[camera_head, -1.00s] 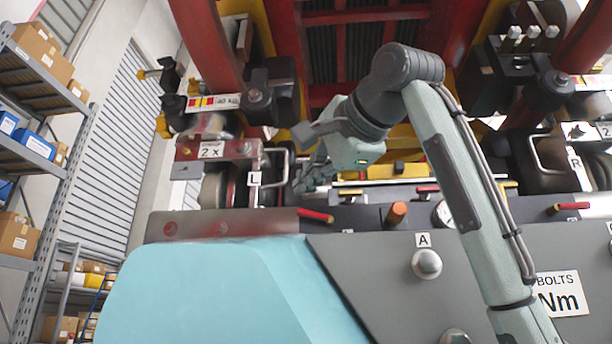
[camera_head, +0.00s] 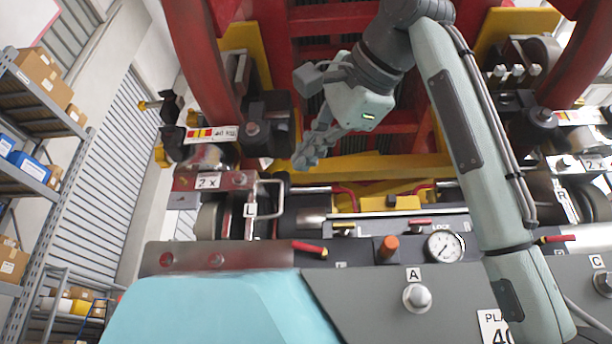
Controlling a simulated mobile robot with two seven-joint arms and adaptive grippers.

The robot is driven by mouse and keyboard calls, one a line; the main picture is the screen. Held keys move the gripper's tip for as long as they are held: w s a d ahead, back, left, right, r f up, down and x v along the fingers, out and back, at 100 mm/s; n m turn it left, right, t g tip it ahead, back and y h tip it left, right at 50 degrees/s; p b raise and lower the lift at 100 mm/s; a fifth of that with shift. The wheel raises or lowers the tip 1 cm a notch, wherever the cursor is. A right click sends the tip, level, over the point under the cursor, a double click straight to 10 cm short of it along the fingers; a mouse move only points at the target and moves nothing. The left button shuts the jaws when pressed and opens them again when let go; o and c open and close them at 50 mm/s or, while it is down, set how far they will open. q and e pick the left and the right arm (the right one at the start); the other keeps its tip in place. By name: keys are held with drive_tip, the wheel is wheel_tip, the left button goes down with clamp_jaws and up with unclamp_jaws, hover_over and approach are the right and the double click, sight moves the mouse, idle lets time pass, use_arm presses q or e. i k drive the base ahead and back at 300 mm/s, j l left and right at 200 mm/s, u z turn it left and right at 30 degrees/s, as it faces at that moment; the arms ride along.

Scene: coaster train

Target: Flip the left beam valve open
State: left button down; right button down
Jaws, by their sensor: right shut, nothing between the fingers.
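A short lever with a red handle (camera_head: 309,247), which looks like the left beam valve, lies on the top edge of the grey panel (camera_head: 350,290), left of an orange knob (camera_head: 388,248). The handle points left and slightly up; whether the valve is open or shut cannot be told. My right gripper (camera_head: 303,162) is shut and empty. It appears above the lever in the picture, clear of it, pointing down and left in front of the yellow and red frame. My left gripper is out of view.
A metal loop handle (camera_head: 280,198) stands beside the L label (camera_head: 249,210). A second red lever (camera_head: 557,239) is at right.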

sight(323, 251)
drive_tip(key=k+l, duration=0.8)
